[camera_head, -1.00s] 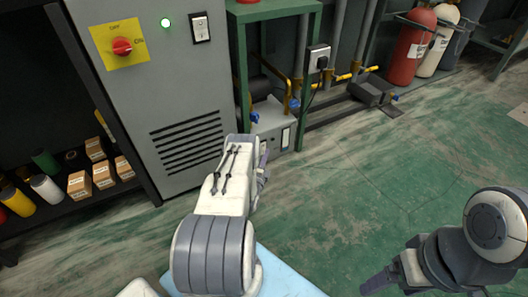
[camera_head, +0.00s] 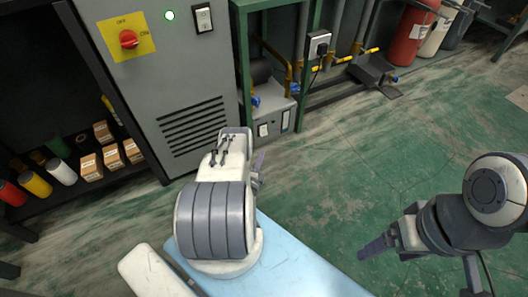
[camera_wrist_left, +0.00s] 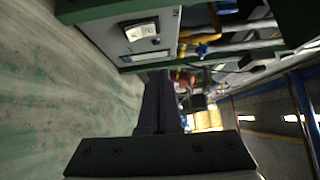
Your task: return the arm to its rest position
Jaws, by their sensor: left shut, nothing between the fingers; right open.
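My left arm (camera_head: 215,215) reaches forward from the bottom centre in the head view, its forearm foreshortened. My left gripper (camera_head: 259,163) is mostly hidden behind the forearm; only a dark finger edge shows. In the left wrist view the dark fingers of the left gripper (camera_wrist_left: 160,98) are together, with nothing between them. My right gripper (camera_head: 372,249) is at the lower right over the green floor, open and empty, touching nothing.
A grey cabinet (camera_head: 190,80) with a red knob (camera_head: 129,39) stands ahead. Beside it, a green frame (camera_head: 245,60) holds pipes and a grey switch box (camera_head: 275,118). A shelf with canisters (camera_head: 62,172) and small boxes (camera_head: 91,167) is at left. The floor (camera_head: 330,180) at centre right is clear.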

